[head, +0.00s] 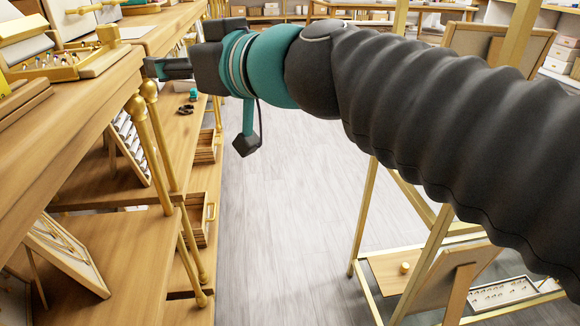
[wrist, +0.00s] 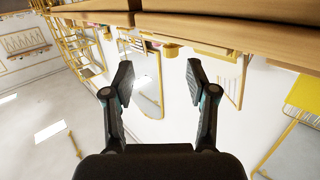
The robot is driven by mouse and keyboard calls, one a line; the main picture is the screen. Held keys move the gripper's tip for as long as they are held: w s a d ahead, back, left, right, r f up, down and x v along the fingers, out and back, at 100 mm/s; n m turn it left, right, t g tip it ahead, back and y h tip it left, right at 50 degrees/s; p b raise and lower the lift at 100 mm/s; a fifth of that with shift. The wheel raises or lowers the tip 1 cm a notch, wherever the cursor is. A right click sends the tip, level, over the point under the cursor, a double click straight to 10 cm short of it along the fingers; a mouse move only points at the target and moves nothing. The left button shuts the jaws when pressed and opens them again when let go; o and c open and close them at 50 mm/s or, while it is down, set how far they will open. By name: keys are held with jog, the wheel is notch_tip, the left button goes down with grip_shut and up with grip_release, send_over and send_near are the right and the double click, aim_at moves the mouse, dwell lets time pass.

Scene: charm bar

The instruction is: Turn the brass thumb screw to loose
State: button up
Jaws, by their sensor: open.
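A brass knob that looks like the thumb screw (head: 107,35) stands on the wooden charm tray (head: 103,66) at the upper left of the head view. Its setting cannot be read. My gripper (head: 152,68) is right of the tray, apart from it, pointing left near the counter's edge. In the wrist view my gripper (wrist: 158,80) is open with nothing between its fingers. A small brass piece (wrist: 170,49) shows beyond the fingertips under a wooden edge. I cannot tell whether it is the same screw.
The wooden counter (head: 75,125) runs along the left, with brass posts (head: 150,92) at its edge and lower shelves below. A small teal item (head: 193,94) is on a shelf. A brass-framed stand (head: 440,225) is at right. The grey floor (head: 290,200) between is clear.

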jog(key=s+d+f+m+g+h+p, duration=0.1)
jog(key=d+f+h, duration=0.5)
jog(key=d+f, duration=0.8)
notch_tip(320, 180, down, 2)
jog(key=s+m+g, duration=0.1)
jog(key=s+m, duration=0.1)
jog(key=m, duration=0.1)
jog(key=shift+s+f+h+p, duration=0.2)
jog(key=shift+h+p, duration=0.1)
jog(key=shift+p, duration=0.1)
jog(key=shift+a, duration=0.1)
jog(key=n+y+b, duration=0.3)
jog(key=n+y, duration=0.1)
send_near(110, 27)
jog(key=shift+t, duration=0.3)
jog(key=x, duration=1.1)
jog(key=shift+w+a+f, duration=0.15)
jog(key=shift+a+f, duration=0.15)
